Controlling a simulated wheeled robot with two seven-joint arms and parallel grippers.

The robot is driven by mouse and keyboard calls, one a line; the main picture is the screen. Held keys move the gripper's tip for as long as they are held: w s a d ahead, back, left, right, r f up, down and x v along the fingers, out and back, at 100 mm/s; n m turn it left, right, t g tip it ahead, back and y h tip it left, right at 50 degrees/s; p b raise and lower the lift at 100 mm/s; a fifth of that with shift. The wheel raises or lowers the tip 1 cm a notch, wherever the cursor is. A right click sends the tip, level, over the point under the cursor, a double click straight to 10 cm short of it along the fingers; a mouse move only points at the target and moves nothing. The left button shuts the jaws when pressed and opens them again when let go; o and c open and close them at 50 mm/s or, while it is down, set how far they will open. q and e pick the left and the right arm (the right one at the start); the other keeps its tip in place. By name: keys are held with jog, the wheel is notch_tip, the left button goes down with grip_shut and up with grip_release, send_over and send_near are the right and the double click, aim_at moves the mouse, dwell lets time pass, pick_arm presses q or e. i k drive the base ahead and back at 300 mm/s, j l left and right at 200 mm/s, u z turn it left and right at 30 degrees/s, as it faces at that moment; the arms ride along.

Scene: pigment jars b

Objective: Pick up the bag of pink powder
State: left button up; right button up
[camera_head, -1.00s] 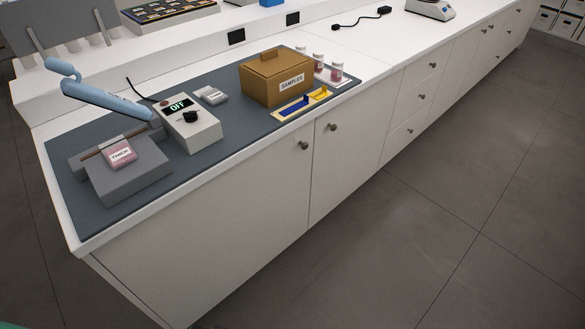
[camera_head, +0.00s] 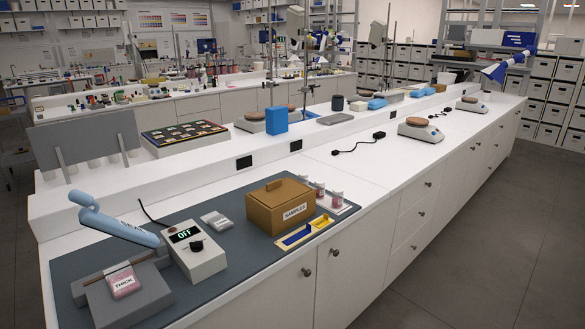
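A small bag of pink powder (camera_head: 124,284) with a white label reading "THICK" lies on a grey block-shaped device (camera_head: 130,304) at the lower left. The device has a raised light-blue lever arm (camera_head: 115,223) and a brown strip across its top, just behind the bag. A control box (camera_head: 194,252) with a display reading "OFF" and a black knob stands right beside it. A second small, pale bag or packet (camera_head: 216,220) lies behind the control box; its contents are hard to tell. Neither of my grippers is in view.
A brown box labelled "SAMPLES" (camera_head: 280,207) stands on the dark mat (camera_head: 240,262), with small pink-filled jars (camera_head: 337,199) behind it and a yellow-blue tray (camera_head: 297,238) in front. The white counter beyond holds a black cable (camera_head: 358,145) and scales (camera_head: 421,130). Floor at right is clear.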

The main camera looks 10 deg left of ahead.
aim_at(122, 280)
jog(key=u, duration=1.35)
